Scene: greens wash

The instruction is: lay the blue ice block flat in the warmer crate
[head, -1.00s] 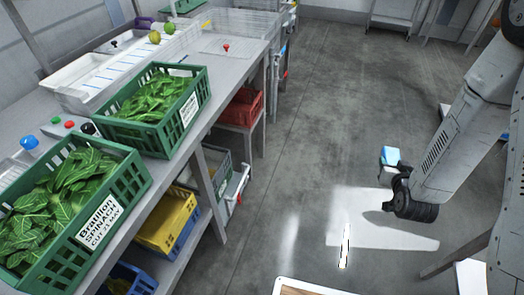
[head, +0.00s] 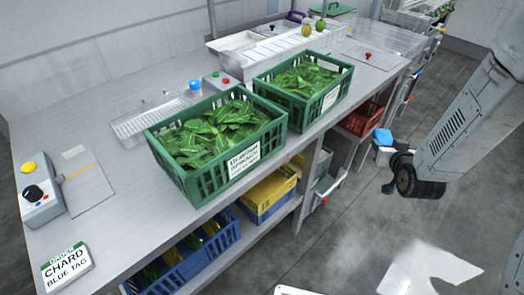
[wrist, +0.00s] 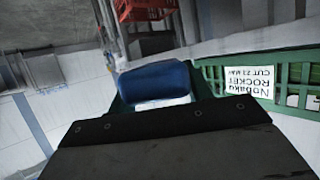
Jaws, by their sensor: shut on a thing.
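The blue ice block (head: 383,137) has a blue top and a pale lower part, and sits at the tip of my gripper (head: 389,160). My gripper is shut on it, off the bench's right side above the floor. In the wrist view the block (wrist: 157,80) shows just beyond the dark gripper edge. Two green crates of leaves stand on the bench: a near spinach crate (head: 190,183) and a far crate (head: 262,88). A green crate labelled rocket (wrist: 290,72) shows right in the wrist view. I cannot tell which crate is warmer.
The grey bench (head: 110,130) carries a control box (head: 42,195), a chard card (head: 67,268) and a white sink (head: 240,45). Yellow (head: 268,190), blue (head: 190,255) and red (head: 362,118) crates are below bench level. Open floor (head: 345,225) lies right of the bench.

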